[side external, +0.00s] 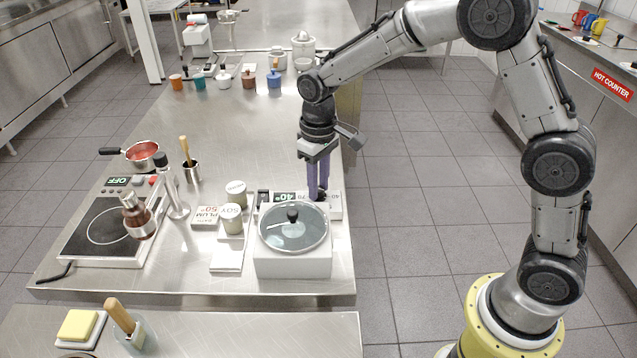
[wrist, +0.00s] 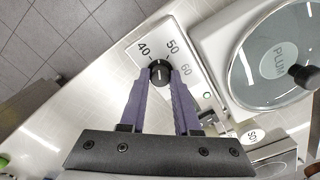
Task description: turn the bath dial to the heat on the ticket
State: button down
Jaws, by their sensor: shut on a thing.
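The bath (side external: 292,262) is a white box with a round glass lid (side external: 293,228). Its display (side external: 285,197) shows a green 40°. The bath dial (wrist: 160,72) is a small black knob on a white plate marked 40, 50 and 60. Its white line points up, between the 40 and 50 marks; the exact reading is hard to tell. My gripper (wrist: 160,78) is shut on the dial, a purple finger on each side. In the side view my gripper (side external: 318,196) points down and largely hides the dial. The ticket (side external: 204,217) shows upside down and reads PLUM 50°.
Beside the bath stand pale tins (side external: 231,219), one labelled SOY. Further left are a hotplate (side external: 105,228) with an OFF display, a flask on a stand (side external: 137,217) and a red-filled pan (side external: 141,155). Colored pots line the back. The counter's right edge is near the dial.

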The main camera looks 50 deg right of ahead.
jog(key=m, duration=0.6)
dwell(0.6)
jog(key=c, duration=0.6)
grip_release()
jog(key=shift+r, duration=6.95)
